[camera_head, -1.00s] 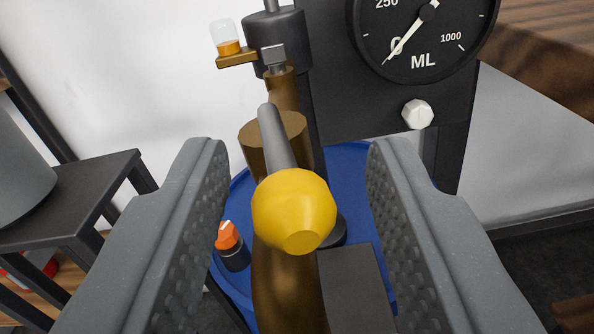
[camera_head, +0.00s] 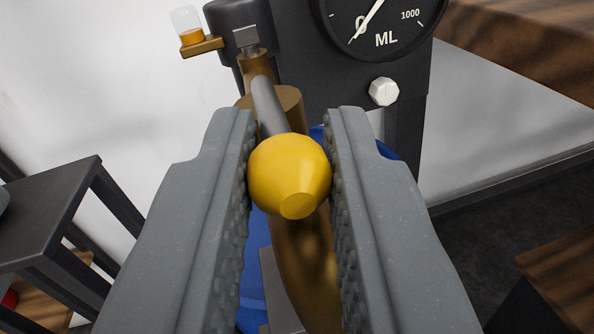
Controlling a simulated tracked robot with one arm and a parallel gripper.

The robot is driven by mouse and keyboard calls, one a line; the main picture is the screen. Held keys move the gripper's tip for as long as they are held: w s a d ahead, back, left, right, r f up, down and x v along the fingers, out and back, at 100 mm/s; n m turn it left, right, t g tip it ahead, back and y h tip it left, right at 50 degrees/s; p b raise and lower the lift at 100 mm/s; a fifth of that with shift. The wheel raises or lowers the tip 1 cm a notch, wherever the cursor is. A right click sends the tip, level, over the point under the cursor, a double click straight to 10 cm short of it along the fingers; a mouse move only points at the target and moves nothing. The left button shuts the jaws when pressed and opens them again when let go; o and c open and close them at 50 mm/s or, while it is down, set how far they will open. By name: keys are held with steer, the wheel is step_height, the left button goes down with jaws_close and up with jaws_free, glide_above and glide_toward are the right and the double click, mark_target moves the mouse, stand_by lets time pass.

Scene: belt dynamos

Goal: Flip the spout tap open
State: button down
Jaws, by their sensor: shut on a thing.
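The spout tap's lever ends in a yellow knob (camera_head: 288,176) in the middle of the view. Its grey rod (camera_head: 268,108) runs back from the knob to the brass tap body (camera_head: 289,97). A brass spout (camera_head: 303,262) curves down below the knob. My gripper (camera_head: 289,160) is shut on the yellow knob, with one ridged grey finger on each side of it. The knob hides part of the spout, and the fingers hide much of the blue drum (camera_head: 253,270) below.
A black panel with a round ML dial (camera_head: 385,20) and a white knob (camera_head: 384,92) stands behind, to the right. A small amber cup (camera_head: 190,32) sits at upper left. A dark stand (camera_head: 50,210) is at left, wooden surfaces at right.

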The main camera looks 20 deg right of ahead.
stand_by(0.3)
steer(key=c, duration=1.4)
jaws_free()
steer(key=shift+o, duration=0.2)
steer(key=v, duration=1.3)
steer(key=shift+s+a+p, duration=0.2)
steer(key=shift+s+p, duration=0.1)
